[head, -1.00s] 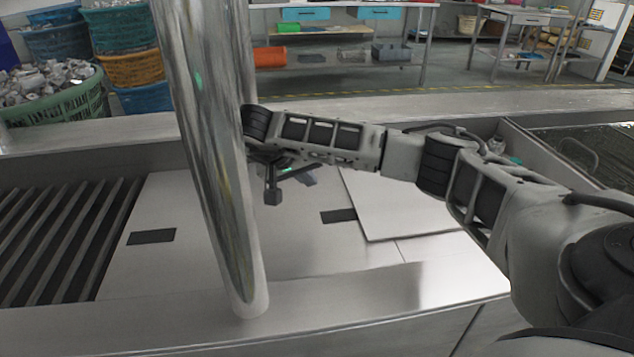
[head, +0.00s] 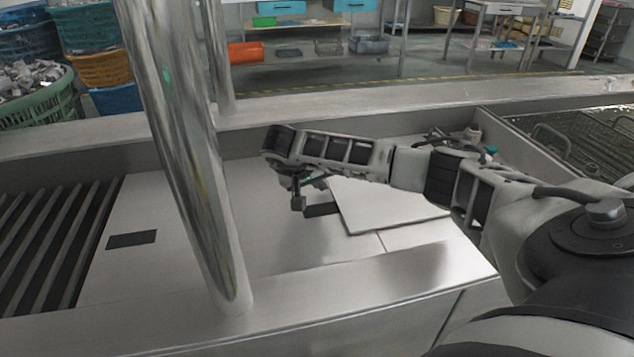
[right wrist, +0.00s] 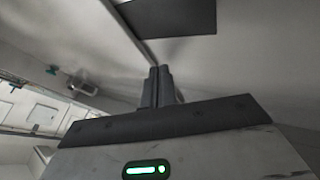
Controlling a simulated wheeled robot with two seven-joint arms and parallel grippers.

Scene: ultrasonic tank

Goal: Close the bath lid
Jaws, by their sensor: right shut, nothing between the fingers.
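A pale flat panel (head: 395,208), which may be the bath lid, lies slightly askew on the steel deck in the head view. A dark rectangular patch (head: 322,210) sits by its left edge; a dark patch also shows in the right wrist view (right wrist: 170,15). My right gripper (head: 298,204) points down just left of this patch, shut and empty. Its fingers stand together in the right wrist view (right wrist: 158,85). I cannot tell whether they touch the deck. My left gripper is not in view.
A shiny metal upright (head: 185,150) stands left of my right gripper, with a second post (head: 218,60) behind. A slatted section (head: 50,235) is at left. An open tank with mesh (head: 590,140) is at right. Another dark patch (head: 131,239) lies on the deck.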

